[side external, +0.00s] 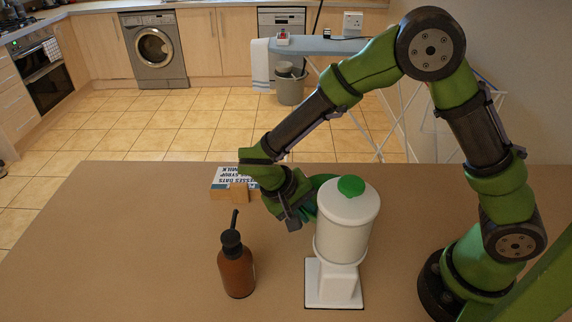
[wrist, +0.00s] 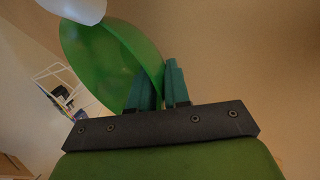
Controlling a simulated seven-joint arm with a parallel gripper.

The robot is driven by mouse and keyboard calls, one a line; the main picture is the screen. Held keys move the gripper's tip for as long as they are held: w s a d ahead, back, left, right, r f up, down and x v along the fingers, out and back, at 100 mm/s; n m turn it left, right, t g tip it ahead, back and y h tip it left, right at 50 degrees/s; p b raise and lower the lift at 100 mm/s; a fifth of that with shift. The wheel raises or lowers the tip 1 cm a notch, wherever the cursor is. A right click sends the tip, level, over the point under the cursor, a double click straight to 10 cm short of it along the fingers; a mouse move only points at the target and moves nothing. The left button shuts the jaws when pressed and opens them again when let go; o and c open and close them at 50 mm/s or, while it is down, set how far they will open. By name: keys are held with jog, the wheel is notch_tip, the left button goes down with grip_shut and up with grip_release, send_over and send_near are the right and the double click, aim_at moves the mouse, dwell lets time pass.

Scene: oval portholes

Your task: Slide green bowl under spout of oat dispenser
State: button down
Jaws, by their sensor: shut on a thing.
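The green bowl (wrist: 105,58) fills the upper left of the wrist view, with its rim edge between the two teal fingers of my gripper (wrist: 160,88). My gripper is shut on the bowl's wall. In the side external view, a small part of the bowl (side external: 318,182) shows behind the oat dispenser, and my gripper (side external: 296,218) is just left of the dispenser. The oat dispenser (side external: 346,228) is a white cylinder with a green lid on a white base. A white part (wrist: 82,8) overlaps the bowl's top edge in the wrist view. The spout is hidden in the side view.
A brown pump bottle (side external: 236,270) stands left of the dispenser, toward the front. A printed carton (side external: 228,193) lies on the brown table (side external: 130,245) behind my gripper. The table's left side is clear.

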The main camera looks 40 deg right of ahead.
jog(key=shift+s+a+f, duration=0.15)
jog(key=shift+s, duration=0.2)
jog(key=shift+f, duration=0.5)
jog(key=shift+s+a+f, duration=0.1)
jog(key=shift+s+a, duration=0.05)
jog(key=shift+a, duration=0.05)
jog(key=shift+s+a+f, duration=0.1)
jog(key=shift+s+a, duration=1.45)
jog(key=shift+a, duration=0.05)
jog(key=shift+f, duration=0.25)
jog(key=c, duration=1)
grip_release()
